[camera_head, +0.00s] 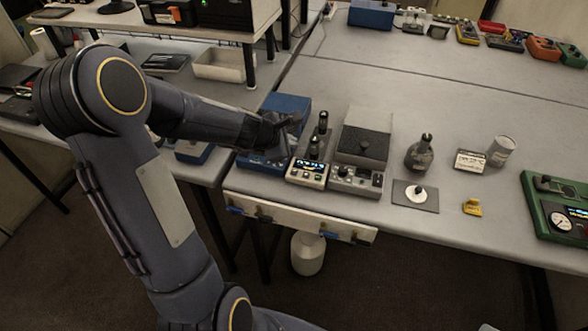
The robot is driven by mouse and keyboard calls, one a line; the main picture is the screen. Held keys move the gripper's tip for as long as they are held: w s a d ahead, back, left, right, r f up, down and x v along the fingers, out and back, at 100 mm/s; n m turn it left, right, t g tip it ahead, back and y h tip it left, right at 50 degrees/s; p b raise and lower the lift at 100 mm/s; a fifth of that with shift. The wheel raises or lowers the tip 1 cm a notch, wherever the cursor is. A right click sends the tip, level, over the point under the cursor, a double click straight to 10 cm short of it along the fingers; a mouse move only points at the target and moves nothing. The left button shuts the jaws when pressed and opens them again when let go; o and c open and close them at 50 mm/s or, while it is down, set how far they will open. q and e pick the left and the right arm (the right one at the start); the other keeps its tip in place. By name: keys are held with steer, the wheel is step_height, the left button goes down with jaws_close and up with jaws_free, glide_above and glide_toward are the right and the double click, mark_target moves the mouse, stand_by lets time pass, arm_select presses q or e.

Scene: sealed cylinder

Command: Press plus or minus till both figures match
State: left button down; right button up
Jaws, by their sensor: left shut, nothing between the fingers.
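My left gripper (288,121) is shut and empty. It is over a blue box-shaped instrument (288,103) near the bench's front edge and hides part of its front. Whether the fingertips touch it I cannot tell. Right of it stands a beige instrument (308,172) with a small lit display and dark upright posts; the figures are too small to read. A grey instrument with a dark top plate (361,143) and front knobs stands beside that. A green instrument (552,222) with a dial and display is at the right edge. Plus and minus marks cannot be made out. My right gripper is not in view.
A dark flask (419,154), a small lettered card (469,161), a metal can (501,150), a dark pad with a white disc (416,196) and a yellow item (472,207) stand on the bench. Several meters line the back. The bench's middle is clear.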

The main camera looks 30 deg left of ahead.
mark_target(291, 173)
arm_select(q)
step_height(291, 173, down, 9)
steer(key=b, duration=0.8)
steer(key=shift+r+b, duration=0.1)
steer(key=shift+b, duration=0.2)
stand_by(1.7)
steer(key=shift+f+b, duration=0.4)
steer(key=shift+f+b, duration=0.35)
steer(key=shift+b, duration=0.1)
stand_by(0.4)
steer(key=shift+r+p, duration=0.75)
